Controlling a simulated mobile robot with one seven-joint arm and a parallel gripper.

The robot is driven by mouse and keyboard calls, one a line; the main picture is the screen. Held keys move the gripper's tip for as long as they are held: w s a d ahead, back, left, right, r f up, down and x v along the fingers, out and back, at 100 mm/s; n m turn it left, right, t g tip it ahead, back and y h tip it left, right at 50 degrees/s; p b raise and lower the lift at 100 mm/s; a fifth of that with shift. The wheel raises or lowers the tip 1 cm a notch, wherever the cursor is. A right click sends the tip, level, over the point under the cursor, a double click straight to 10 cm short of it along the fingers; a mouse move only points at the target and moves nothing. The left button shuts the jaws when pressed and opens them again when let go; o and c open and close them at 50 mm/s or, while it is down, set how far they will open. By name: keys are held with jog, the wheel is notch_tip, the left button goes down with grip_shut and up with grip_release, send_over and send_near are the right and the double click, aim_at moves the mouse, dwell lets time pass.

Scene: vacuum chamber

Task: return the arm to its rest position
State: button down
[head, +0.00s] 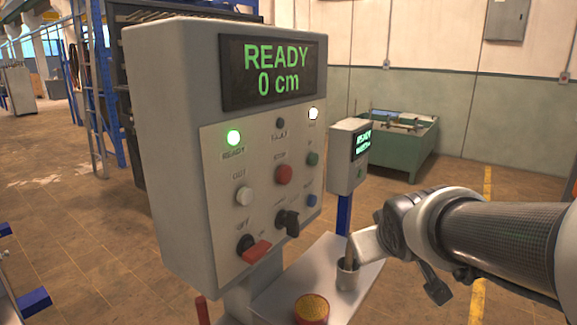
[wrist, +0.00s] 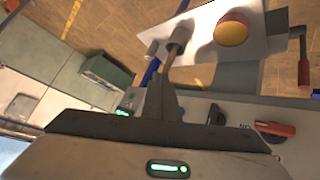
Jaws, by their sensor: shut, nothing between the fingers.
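My arm (head: 500,235) reaches in from the right in the head view. My gripper (head: 352,250) is in front of the control panel, at its lower right, above a pale shelf. In the wrist view the fingers of my gripper (wrist: 165,78) are together with nothing between them.
The control panel (head: 215,170) reads "READY 0 cm", with a green lamp lit. It carries buttons, a black knob (head: 287,222) and a red-handled switch (head: 256,250). A red and yellow round item (head: 312,308) sits on the shelf (head: 325,262). A smaller panel (head: 347,155) stands behind.

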jog(key=s+a+f+m+g+y, duration=0.1)
jog(key=s+a+m+g+y, duration=0.2)
jog(key=s, duration=1.4)
notch_tip(320, 180, up, 15)
jog(key=a+g+h+p, duration=0.1)
jog(key=p, duration=1.4)
jog(key=shift+w, duration=0.15)
